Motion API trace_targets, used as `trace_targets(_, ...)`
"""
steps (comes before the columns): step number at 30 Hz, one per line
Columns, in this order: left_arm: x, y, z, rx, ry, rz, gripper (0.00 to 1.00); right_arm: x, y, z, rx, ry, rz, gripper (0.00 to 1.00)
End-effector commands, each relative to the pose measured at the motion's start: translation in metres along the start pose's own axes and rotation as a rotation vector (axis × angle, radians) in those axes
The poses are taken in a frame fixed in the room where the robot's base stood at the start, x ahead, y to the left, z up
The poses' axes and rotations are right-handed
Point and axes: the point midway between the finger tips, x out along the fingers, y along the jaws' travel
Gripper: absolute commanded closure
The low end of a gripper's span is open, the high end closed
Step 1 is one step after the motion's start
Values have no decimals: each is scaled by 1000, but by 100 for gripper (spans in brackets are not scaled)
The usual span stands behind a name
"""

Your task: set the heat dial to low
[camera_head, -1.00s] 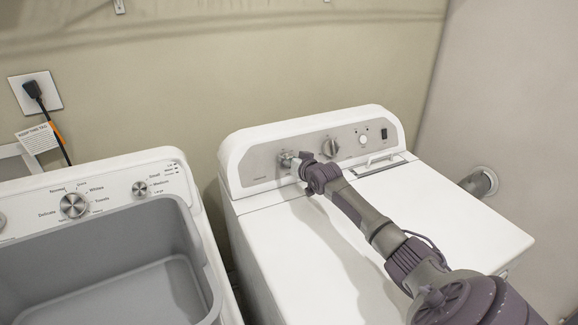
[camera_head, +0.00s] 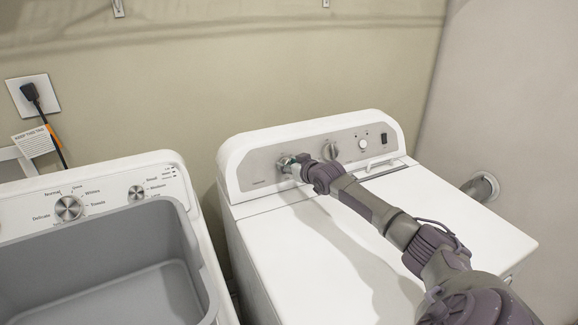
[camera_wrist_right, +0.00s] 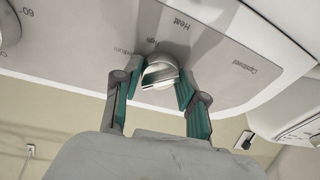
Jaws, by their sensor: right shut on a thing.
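The heat dial (camera_wrist_right: 160,73) is a silver round knob on the dryer's grey control panel, with the word "Heat" printed beside it in the right wrist view. My right gripper (camera_wrist_right: 159,88) is shut on this dial, with one green-padded finger on each side. In the head view my right gripper (camera_head: 290,163) is at the left end of the dryer panel (camera_head: 262,170) and hides most of the dial. Part of the "Medium" label shows by the left finger. I cannot read which setting the dial points to. My left gripper is not in view.
A second dial (camera_head: 330,151), a round button (camera_head: 363,144) and a black switch (camera_head: 384,139) sit further right on the panel. My right arm reaches over the white dryer top (camera_head: 310,225).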

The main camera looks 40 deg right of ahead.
Motion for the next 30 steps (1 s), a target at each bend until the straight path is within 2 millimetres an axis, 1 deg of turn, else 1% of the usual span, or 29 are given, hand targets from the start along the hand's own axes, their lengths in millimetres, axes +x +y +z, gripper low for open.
trace_targets(4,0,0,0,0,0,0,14,0,0,2,1,-4,0,93)
trace_targets(5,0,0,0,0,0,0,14,0,0,2,1,-4,0,55)
trace_targets(6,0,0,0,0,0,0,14,0,0,2,1,-3,0,48)
trace_targets(9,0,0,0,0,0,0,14,0,0,1,1,-3,0,33)
trace_targets(18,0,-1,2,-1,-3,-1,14,0,0,0,1,-1,0,33)
trace_targets(22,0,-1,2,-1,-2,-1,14,-7,0,1,2,-1,-1,33)
trace_targets(26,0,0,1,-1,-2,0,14,-24,0,3,-2,-4,-2,33)
trace_targets(30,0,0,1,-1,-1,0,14,-49,0,4,-2,-5,-1,33)
